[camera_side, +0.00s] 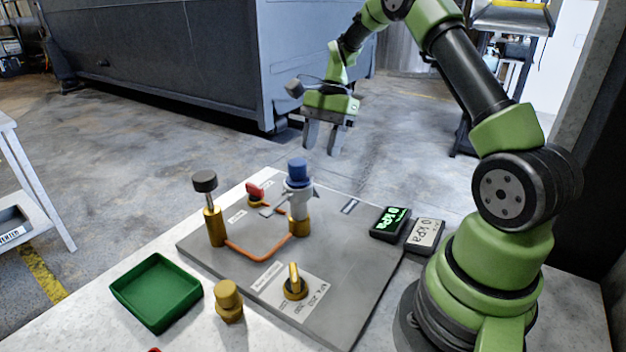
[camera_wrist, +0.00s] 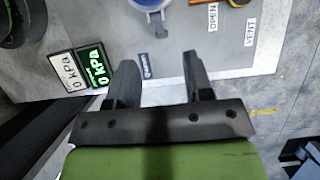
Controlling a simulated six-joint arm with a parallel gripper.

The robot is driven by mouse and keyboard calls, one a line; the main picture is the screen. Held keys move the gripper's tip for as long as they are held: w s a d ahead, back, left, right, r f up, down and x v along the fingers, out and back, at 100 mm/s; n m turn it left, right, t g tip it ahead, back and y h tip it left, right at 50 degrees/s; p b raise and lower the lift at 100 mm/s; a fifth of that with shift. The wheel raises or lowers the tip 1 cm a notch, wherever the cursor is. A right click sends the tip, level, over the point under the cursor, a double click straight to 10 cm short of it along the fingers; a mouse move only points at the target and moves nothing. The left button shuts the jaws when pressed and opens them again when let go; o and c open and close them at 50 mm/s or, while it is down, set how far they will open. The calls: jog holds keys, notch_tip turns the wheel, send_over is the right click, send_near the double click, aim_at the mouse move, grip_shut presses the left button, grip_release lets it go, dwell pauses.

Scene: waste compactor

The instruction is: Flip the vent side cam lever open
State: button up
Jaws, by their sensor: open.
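A blue-capped fitting (camera_side: 298,172) with a pale grey collar stands upright on a brass base on the grey panel (camera_side: 345,250). Its collar has small projections at the sides; I cannot clearly tell which is the vent side cam lever or how it sits. The fitting's edge shows at the top of the wrist view (camera_wrist: 150,4). VENT (camera_wrist: 251,32) and OPEN (camera_wrist: 213,17) labels lie to its right there. My gripper (camera_side: 322,150) hangs in the air above and behind the fitting, fingers pointing down, open and empty. In the wrist view its fingers (camera_wrist: 160,62) are apart with only panel between them.
A red-handled valve (camera_side: 256,191) is left of the fitting. A black-knobbed brass post (camera_side: 213,215) and copper pipe (camera_side: 258,254) stand nearer.

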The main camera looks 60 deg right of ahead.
jog(key=x, duration=0.9)
grip_shut()
